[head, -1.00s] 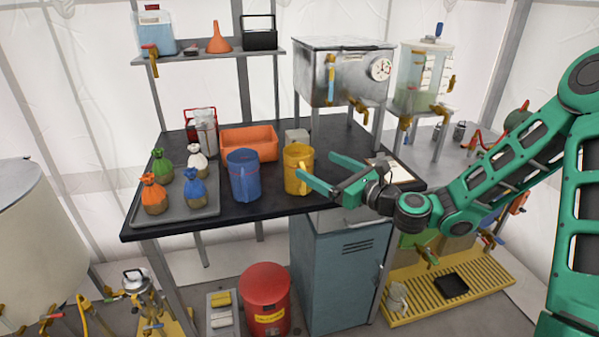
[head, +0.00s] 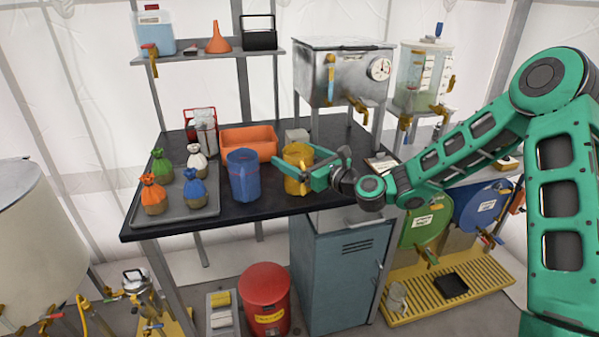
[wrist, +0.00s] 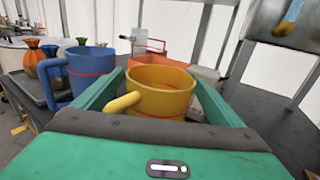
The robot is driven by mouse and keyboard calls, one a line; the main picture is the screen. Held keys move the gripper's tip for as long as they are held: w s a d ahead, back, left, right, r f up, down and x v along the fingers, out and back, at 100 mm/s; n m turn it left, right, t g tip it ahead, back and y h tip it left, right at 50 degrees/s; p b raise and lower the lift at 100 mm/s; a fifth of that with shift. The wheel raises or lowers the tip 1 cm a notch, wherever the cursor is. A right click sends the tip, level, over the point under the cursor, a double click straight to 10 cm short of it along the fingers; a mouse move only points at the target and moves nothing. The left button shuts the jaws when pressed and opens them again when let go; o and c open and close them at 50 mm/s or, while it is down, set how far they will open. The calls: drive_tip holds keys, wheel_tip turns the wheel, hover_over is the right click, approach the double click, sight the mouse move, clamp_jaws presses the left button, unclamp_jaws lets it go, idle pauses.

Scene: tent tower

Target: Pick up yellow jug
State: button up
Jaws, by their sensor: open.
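The yellow jug (head: 297,157) stands upright on the black table, just right of the blue jug (head: 243,174). My gripper (head: 300,165) is open, with one finger on each side of the yellow jug. In the wrist view the yellow jug (wrist: 160,92) sits between the two green fingers, its handle pointing left and toward the palm. Whether the fingers touch it cannot be told. The blue jug also shows in the wrist view (wrist: 90,75), close outside the left finger.
An orange bin (head: 249,141) stands behind the jugs. A grey tray (head: 178,217) with several tied bags is at the left. A metal tank (head: 330,78) stands behind on the right. The black table's (head: 270,205) front strip is clear.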

drive_tip(key=c, duration=1.2)
drive_tip(key=shift+o, duration=0.2)
drive_tip(key=shift+r, duration=0.15)
